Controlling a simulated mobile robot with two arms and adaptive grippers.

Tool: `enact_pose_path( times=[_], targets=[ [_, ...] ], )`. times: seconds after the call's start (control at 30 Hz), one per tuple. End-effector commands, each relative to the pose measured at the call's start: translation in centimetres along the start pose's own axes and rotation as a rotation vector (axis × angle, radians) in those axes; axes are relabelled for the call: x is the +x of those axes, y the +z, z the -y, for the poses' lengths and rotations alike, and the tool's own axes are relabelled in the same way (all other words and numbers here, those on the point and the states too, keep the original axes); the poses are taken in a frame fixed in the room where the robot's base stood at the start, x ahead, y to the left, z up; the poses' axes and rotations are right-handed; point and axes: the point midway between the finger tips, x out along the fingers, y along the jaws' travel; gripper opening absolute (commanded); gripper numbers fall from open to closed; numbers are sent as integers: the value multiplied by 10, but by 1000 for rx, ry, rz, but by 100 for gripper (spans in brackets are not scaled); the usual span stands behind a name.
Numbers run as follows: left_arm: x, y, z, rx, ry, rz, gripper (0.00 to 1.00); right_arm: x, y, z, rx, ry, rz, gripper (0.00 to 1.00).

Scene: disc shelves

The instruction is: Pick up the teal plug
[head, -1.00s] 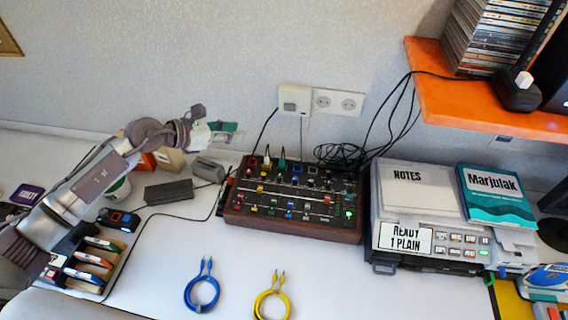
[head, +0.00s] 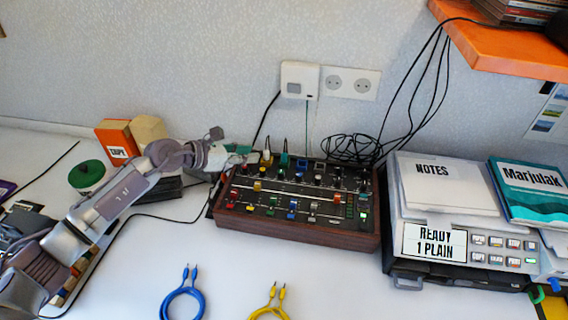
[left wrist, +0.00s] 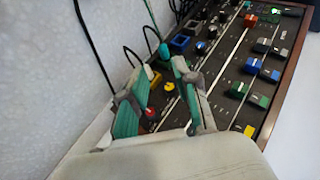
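The teal plug (head: 284,159) stands upright in the back row of the mixer (head: 300,231), with a teal cable rising from it. In the left wrist view the teal plug (left wrist: 164,50) is just beyond the fingertips. My left gripper (head: 244,152) is at the mixer's back left corner, to the left of the plug. In the left wrist view my left gripper (left wrist: 162,70) is open, with teal pads on its fingers. A yellowish plug (left wrist: 153,76) shows between the fingers, and I cannot tell whether they touch it. My right gripper is not in view.
A yellow-white plug (head: 267,157) stands just left of the teal one. Black cables (head: 350,148) lie coiled behind the mixer near the wall. A notes-topped machine (head: 455,240) stands to the right. Blue (head: 184,301) and yellow (head: 270,310) cables lie in front.

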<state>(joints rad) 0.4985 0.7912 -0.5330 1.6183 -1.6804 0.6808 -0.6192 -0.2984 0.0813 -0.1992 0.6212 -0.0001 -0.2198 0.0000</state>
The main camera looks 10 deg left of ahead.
Motion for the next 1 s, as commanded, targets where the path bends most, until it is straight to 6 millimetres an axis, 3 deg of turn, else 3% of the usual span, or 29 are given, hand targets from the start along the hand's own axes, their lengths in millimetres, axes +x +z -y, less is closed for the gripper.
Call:
enact_pose_path(
  times=[0.03,0.2,0.47,0.7,1.0],
  targets=[
    [13,-1,0,-1,-1,5,31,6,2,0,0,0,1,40],
    [43,-2,0,0,0,3,31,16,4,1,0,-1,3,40],
    [62,-2,1,0,-1,1,31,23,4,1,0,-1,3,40],
    [98,-4,4,0,0,2,31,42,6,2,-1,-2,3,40],
    [106,-2,3,1,0,-1,31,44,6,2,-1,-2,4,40]
  ],
)
